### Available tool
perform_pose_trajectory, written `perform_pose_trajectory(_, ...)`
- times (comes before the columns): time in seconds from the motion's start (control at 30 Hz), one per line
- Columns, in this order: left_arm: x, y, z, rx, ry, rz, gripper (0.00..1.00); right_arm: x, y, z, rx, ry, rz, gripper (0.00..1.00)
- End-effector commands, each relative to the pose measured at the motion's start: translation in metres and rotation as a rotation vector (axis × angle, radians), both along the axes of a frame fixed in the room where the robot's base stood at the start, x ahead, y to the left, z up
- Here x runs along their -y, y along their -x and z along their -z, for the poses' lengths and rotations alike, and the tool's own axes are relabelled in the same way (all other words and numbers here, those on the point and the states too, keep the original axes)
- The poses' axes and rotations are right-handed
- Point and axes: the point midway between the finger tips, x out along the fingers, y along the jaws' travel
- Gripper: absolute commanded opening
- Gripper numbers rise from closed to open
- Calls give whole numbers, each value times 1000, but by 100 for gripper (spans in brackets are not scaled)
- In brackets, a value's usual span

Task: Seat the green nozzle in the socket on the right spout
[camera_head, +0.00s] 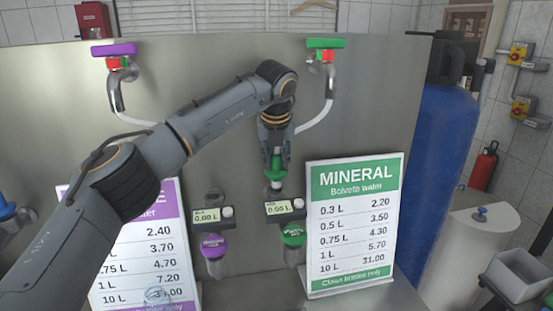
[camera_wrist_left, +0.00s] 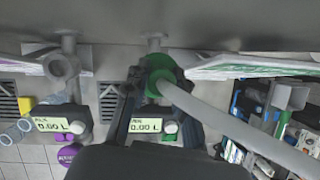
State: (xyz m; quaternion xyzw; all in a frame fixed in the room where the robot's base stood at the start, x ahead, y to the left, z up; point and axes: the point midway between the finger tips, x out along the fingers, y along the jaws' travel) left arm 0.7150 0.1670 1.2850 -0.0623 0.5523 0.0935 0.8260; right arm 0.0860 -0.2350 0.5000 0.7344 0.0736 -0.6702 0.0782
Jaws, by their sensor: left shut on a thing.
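My left gripper (camera_head: 275,174) points down and is shut on the green nozzle (camera_head: 276,161). In the left wrist view the nozzle (camera_wrist_left: 152,88) shows as a green ring between the fingers, with a pale hose leading off to the right. The right spout (camera_head: 283,209), with a 0.00 L display and a green label below, is just under the gripper. The same spout's display (camera_wrist_left: 146,126) shows in the left wrist view. The nozzle and fingers hide the socket, so I cannot tell whether the nozzle is above it or in it. My right gripper is not in view.
The left spout (camera_head: 208,217) has a purple label; its empty ring socket (camera_wrist_left: 62,66) shows in the left wrist view. The MINERAL price board (camera_head: 352,225) stands close on the right. A purple board (camera_head: 140,262) is behind my arm. A blue tank (camera_head: 441,170) stands farther right.

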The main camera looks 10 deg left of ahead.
Motion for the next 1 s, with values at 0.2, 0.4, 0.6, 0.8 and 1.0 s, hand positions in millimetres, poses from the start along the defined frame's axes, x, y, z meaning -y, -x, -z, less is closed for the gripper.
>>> perform_pose_trajectory(0.2,0,0,0,0,0,0,0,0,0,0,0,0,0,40)
perform_pose_trajectory(0.4,0,0,6,0,0,0,0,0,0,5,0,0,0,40)
perform_pose_trajectory(0.6,0,0,14,0,0,0,0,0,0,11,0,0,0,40)
perform_pose_trajectory(0.8,0,0,21,0,0,0,0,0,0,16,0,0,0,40)
perform_pose_trajectory(1.0,0,0,22,1,0,0,0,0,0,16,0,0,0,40)
